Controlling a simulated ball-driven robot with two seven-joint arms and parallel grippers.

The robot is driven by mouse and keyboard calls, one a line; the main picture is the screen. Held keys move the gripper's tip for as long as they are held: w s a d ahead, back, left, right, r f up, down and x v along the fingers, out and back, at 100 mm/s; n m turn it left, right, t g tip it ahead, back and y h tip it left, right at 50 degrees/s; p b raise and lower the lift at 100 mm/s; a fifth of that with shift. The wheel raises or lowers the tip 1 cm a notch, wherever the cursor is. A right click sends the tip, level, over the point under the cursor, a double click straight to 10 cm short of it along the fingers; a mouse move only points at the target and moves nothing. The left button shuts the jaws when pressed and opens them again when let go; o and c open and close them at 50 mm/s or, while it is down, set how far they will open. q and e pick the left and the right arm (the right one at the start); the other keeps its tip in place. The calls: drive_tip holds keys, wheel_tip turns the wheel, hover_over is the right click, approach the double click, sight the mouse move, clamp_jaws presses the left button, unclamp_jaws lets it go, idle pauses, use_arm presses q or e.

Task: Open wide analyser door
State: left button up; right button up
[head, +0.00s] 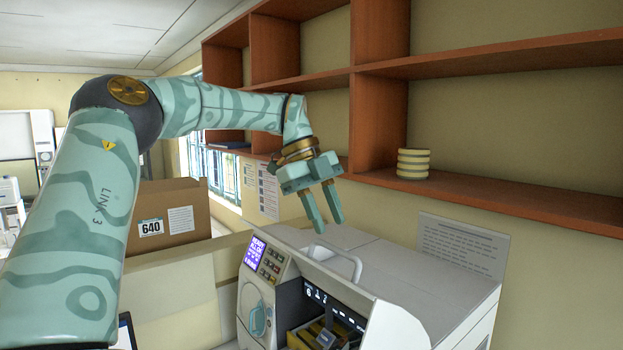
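The analyser (440,285) is a white benchtop machine with a lit blue display (256,250) on its front left. A pale bar handle (345,262) stands out near its top front edge. Below the handle, a dark recess shows a black strip (333,306) with white marks and yellowish parts (312,335) inside. I cannot tell how far the door stands open. My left gripper (329,226) points down above the handle, its two fingers apart with nothing between them. It appears clear of the handle. My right gripper is out of view.
A brown box (167,215) marked 640 stands left of the analyser. Reddish-brown wall shelves (480,185) run behind and above, with a stack of cream and olive discs (413,164) on one. A printed notice (462,246) is behind the analyser.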

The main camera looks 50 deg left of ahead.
use_arm(q)
drive_tip(key=p+v, duration=0.2)
drive_tip(key=v, duration=0.7)
drive_tip(key=shift+a+r, duration=0.2)
drive_tip(key=shift+r, duration=0.05)
